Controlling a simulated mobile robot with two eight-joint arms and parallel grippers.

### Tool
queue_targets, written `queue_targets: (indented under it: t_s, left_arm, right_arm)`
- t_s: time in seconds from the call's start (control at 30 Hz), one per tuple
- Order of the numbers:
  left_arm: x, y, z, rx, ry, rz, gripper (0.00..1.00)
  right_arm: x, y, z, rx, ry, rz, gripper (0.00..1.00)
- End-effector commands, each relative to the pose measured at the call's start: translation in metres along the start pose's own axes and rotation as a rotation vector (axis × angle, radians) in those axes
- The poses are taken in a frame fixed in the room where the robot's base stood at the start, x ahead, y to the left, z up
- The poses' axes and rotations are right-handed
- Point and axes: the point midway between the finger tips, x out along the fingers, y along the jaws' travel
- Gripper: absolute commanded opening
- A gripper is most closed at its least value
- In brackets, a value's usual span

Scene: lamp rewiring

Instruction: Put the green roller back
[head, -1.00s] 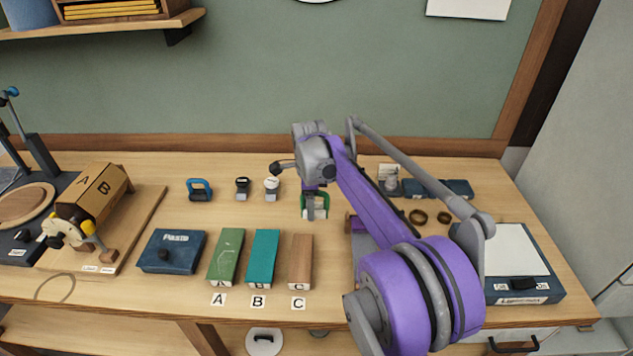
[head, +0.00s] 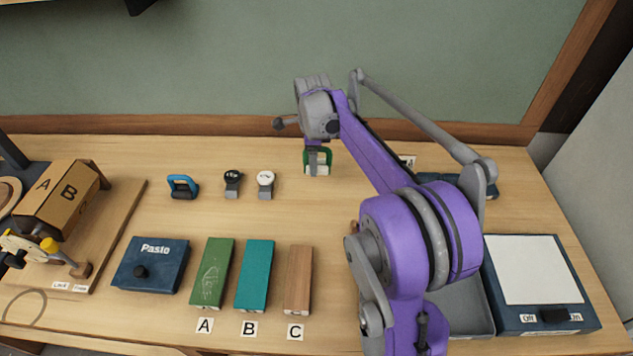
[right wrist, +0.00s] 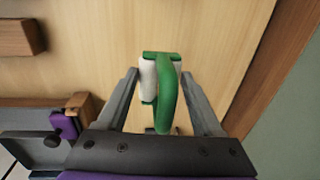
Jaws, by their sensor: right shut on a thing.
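The green roller (head: 318,168) has a green handle frame and a white drum. It is held in my right gripper (head: 316,155), toward the back of the table in the head view. In the right wrist view the green roller (right wrist: 166,105) sits between the two grey fingers of my right gripper (right wrist: 160,75), with the pale table behind it. I cannot tell whether it touches the table. A blue-handled tool (head: 183,187) stands to its left, with a black-topped piece (head: 232,183) and a white-topped piece (head: 265,185) between. My left gripper is not in view.
A blue box marked Pasto (head: 152,265) and green, teal and brown blocks (head: 299,280) labelled A, B, C lie in front. A cardboard box (head: 62,200) is at left, a white-topped pad (head: 540,268) at right. My right arm hides part of the table's right side.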

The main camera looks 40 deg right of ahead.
Motion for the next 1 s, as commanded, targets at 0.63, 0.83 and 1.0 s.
queue_targets:
  t_s: [0.63, 0.83, 1.0]
  left_arm:
    - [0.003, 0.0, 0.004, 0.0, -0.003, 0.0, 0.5]
    - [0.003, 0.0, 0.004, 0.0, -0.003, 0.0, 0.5]
    - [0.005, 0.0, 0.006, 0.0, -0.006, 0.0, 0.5]
  right_arm:
    - [0.087, 0.011, 0.0, 0.0, 0.0, 0.0, 0.0]
    - [0.088, 0.011, 0.0, 0.0, 0.0, 0.0, 0.0]
    - [0.092, 0.012, 0.0, 0.0, 0.0, 0.0, 0.0]
